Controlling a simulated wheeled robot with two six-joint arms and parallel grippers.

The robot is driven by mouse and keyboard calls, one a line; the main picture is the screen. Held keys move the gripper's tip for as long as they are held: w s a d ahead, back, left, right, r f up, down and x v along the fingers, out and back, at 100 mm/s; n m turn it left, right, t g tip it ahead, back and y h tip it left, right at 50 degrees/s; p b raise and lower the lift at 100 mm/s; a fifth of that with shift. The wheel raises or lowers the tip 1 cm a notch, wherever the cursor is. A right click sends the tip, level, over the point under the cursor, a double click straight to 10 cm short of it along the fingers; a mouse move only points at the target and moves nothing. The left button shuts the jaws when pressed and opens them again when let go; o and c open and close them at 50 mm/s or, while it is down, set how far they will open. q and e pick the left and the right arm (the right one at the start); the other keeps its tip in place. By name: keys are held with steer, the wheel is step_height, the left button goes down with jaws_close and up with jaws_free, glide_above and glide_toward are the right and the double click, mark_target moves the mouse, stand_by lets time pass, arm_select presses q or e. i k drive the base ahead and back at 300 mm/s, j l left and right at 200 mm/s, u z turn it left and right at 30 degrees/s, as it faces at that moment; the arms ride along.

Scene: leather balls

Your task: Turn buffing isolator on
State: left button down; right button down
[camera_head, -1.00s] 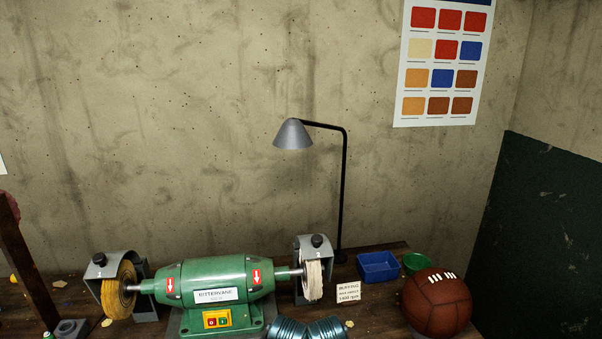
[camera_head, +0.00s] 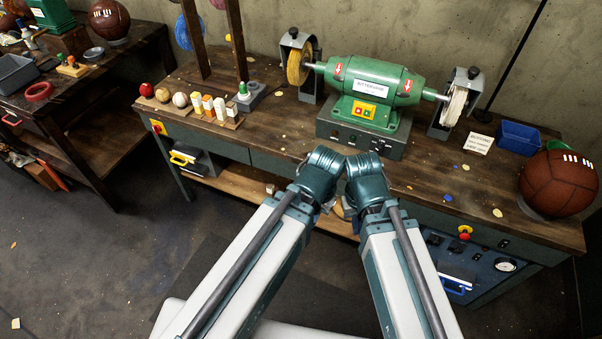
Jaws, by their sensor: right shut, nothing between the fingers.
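A red knob on a yellow plate (camera_head: 157,127) is on the bench front at the left end. A second yellow and red control (camera_head: 465,232) is on the blue panel at the right of the bench. I cannot read which one is labelled as the buffing isolator. The green buffing machine (camera_head: 400,80) stands on the bench with its own small yellow switch plate (camera_head: 363,111). My two arms are folded in front of the bench middle. My right gripper (camera_head: 353,212) is mostly hidden by the arm links, shut and empty, apart from both controls. My left gripper is too hidden to judge.
A brown leather ball (camera_head: 558,183) and a blue bin (camera_head: 518,138) are on the bench's right end. A row of small balls and blocks (camera_head: 190,104) lies on the left. Another bench (camera_head: 95,85) stands at far left. The floor at lower left is mostly clear.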

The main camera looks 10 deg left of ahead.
mark_target(156, 128)
steer(key=u, duration=1.45)
steer(key=k+j, duration=0.05)
steer(key=j, duration=0.05)
